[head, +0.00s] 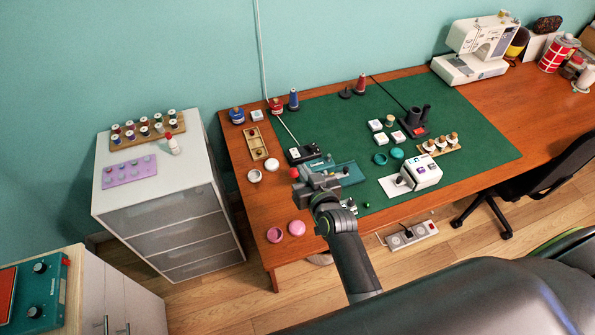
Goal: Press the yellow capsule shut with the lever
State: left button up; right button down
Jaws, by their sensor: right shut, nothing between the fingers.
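My right gripper (306,180) is shut and empty, over the left front part of the green mat (450,128). It is in front of a teal device (346,172) and hides part of it. A red ball knob (293,172), possibly the lever's end, shows just left of the gripper; I cannot tell whether they touch. A thin pale rod (288,127) slants up from a dark box (302,153) behind. I cannot make out the yellow capsule; it may be hidden behind the gripper. My left gripper is not in view.
Two pink round pieces (297,227) lie at the table's front left, two white ones (255,176) at the left and two teal ones (397,153) on the mat. A white device (420,172) stands right of the gripper. A sewing machine (475,48) is at the back.

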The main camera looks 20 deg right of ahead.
aim_at(297, 173)
jog(key=shift+w+a+f+b, duration=0.15)
jog(key=shift+w+f+b, duration=0.9)
jog(key=shift+f+b, duration=0.3)
jog(key=shift+w+a+f+b, duration=0.15)
jog(key=shift+w+f+b, duration=0.9)
jog(key=shift+f+b, duration=0.3)
